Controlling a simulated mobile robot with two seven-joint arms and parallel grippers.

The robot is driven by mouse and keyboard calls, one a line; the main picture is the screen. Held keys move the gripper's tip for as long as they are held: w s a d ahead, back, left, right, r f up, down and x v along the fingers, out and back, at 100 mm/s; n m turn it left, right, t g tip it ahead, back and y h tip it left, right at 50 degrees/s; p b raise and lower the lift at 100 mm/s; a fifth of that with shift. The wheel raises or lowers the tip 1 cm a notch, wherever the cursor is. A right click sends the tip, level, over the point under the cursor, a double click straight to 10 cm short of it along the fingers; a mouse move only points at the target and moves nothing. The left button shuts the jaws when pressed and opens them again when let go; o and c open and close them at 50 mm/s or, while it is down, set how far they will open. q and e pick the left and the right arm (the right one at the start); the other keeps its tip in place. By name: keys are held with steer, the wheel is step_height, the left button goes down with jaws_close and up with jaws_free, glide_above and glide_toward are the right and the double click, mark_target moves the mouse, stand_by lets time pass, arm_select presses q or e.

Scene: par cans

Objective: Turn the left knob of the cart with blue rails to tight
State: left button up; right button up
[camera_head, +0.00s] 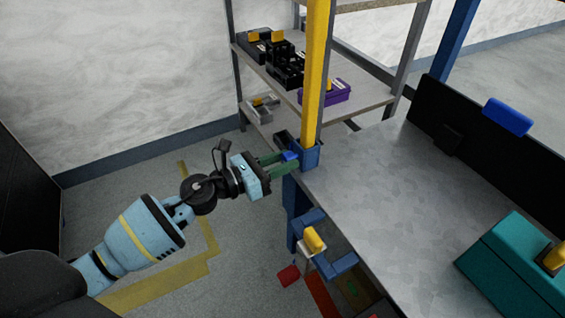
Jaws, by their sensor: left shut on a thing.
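My left gripper (279,163) reaches in from the left, its green fingers closed around a small blue knob (290,155). The knob sits at the blue corner bracket (308,153) at the foot of a yellow post. The fingers hide part of the knob, and I cannot tell how far it is turned. The blue frame (331,258) below the grey top (400,195) looks like part of the cart with blue rails. My right gripper is not in view.
A yellow post (317,75) rises close beside my left gripper. Shelves (350,100) with black boxes and a purple box (325,91) stand behind. A teal box (505,265) lies on the grey top at the right. A yellow-topped part (314,240) sticks out below the gripper.

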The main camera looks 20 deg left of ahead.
arm_select(q)
steer(key=shift+m, duration=0.5)
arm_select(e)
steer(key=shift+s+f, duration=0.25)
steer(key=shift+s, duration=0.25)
arm_select(q)
steer(key=o, duration=0.7)
steer(key=shift+o, duration=1.4)
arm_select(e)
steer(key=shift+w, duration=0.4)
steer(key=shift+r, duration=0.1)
arm_select(q)
steer(key=shift+s, duration=0.1)
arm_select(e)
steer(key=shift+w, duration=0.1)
